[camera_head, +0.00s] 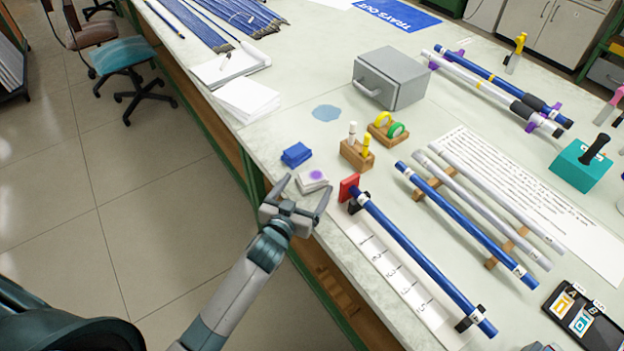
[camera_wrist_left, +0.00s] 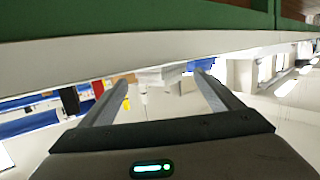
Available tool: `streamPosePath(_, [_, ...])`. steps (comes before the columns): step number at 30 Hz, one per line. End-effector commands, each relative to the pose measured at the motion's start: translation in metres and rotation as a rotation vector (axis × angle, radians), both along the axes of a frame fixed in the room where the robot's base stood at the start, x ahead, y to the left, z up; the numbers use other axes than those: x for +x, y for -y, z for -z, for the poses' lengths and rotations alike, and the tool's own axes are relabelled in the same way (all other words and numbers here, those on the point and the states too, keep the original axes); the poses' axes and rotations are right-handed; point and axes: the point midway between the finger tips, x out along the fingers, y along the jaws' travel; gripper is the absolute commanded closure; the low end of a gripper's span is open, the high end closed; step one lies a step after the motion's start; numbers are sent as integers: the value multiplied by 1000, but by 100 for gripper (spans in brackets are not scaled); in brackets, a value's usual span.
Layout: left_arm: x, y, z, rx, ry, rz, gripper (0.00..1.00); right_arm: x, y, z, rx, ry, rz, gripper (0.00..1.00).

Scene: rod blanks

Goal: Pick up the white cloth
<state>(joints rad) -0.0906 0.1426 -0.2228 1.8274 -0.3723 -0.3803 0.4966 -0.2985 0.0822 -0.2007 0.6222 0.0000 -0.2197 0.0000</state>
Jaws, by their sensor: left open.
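The white cloth (camera_head: 313,181) is folded into a small stack with a purple spot on top. It lies near the table's left edge, beside a folded blue cloth (camera_head: 296,155). My left gripper (camera_head: 306,185) is open and empty, at the table edge just in front of the white cloth. In the left wrist view, the white cloth (camera_wrist_left: 160,75) shows between and beyond the open fingers (camera_wrist_left: 162,84), and the blue cloth (camera_wrist_left: 202,65) is near the right finger. My right gripper is not in view.
A red stop (camera_head: 348,187) and a long blue rod (camera_head: 420,258) lie close to the right of the cloth. A wooden block with markers (camera_head: 357,154) stands behind it. A blue puddle (camera_head: 326,113) and a grey box (camera_head: 391,78) are farther back.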

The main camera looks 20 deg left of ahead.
Motion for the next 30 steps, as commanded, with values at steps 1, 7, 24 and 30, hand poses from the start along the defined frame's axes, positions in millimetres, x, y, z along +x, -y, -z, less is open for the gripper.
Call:
streamPosePath(1, [5, 1, -1, 0, 1, 0, 15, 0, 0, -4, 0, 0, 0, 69])
streamPosePath(7, [25, 4, 5, 0, 0, 1, 15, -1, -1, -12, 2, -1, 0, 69])
streamPosePath(24, [43, 6, 11, -1, 1, 1, 15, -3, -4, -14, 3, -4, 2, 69])
streamPosePath(30, [43, 6, 11, -1, 1, 1, 27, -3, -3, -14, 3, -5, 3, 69])
